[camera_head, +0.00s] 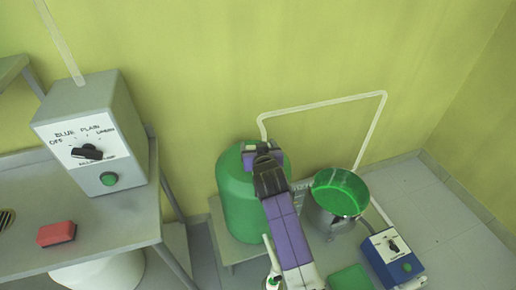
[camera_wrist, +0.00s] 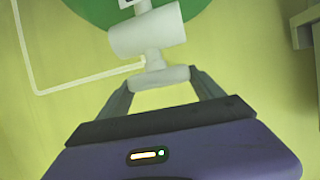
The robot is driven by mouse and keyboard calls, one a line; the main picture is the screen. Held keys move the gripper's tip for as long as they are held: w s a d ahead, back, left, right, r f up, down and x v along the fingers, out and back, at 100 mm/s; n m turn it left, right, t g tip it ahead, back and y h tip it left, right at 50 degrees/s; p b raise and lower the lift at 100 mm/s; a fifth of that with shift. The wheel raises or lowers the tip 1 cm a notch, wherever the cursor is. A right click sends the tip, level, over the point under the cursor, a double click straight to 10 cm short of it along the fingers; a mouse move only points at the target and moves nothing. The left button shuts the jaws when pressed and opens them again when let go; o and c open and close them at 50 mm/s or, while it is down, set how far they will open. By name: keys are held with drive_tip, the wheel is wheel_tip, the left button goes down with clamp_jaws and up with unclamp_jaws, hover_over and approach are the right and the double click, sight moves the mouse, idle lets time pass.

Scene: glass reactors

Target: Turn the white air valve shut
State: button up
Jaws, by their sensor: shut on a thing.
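The white air valve (camera_wrist: 147,34) shows in the wrist view, with a white body and a white handle (camera_wrist: 160,77) at its lower end. My gripper (camera_wrist: 163,88) has its two fingers on either side of the handle and is shut on it. In the head view my gripper (camera_head: 262,160) is at the top of the green tank (camera_head: 240,205), with my purple arm running down from it. There the gripper hides the valve. The tank's green top (camera_wrist: 135,12) also shows behind the valve in the wrist view.
A white pipe (camera_head: 320,101) runs from the tank top along the wall to the right. A metal pot with green inside (camera_head: 338,195) and a blue control box (camera_head: 392,257) stand right of the tank. A grey dial box (camera_head: 95,130) and a red block (camera_head: 57,233) sit on the left table.

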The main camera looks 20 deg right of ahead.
drive_tip(key=m+h+b, duration=0.1)
drive_tip(key=b, duration=0.2)
drive_tip(key=m+g+h+b, duration=0.1)
drive_tip(key=m+h+b, duration=0.1)
drive_tip(key=b, duration=0.2)
drive_tip(key=shift+w+a+f+h, duration=0.1)
drive_tip(key=shift+f+h, duration=0.2)
drive_tip(key=shift+f, duration=0.1)
drive_tip(key=m+g+h+b, duration=0.2)
drive_tip(key=m+h+b, duration=0.1)
drive_tip(key=b, duration=0.5)
drive_tip(key=shift+m+g, duration=0.4)
drive_tip(key=m+g+h+b, duration=0.2)
drive_tip(key=m+b, duration=0.1)
drive_tip(key=b, duration=0.2)
drive_tip(key=shift+r+g+b, duration=0.1)
drive_tip(key=shift+g+b, duration=0.2)
drive_tip(key=shift+b, duration=0.1)
drive_tip(key=m+g+h+b, duration=0.1)
drive_tip(key=b, duration=0.1)
drive_tip(key=m+g+b, duration=0.1)
drive_tip(key=g+b, duration=0.1)
drive_tip(key=shift+d+r+m+h+b, duration=0.2)
drive_tip(key=shift+m+h+b, duration=0.2)
drive_tip(key=shift+m+g+b, duration=0.9)
drive_tip(key=shift+g+b, duration=0.3)
drive_tip(key=shift+b, duration=0.4)
drive_tip(key=o, duration=1.4)
drive_tip(key=shift+c, duration=0.2)
drive_tip(key=shift+r, duration=0.15)
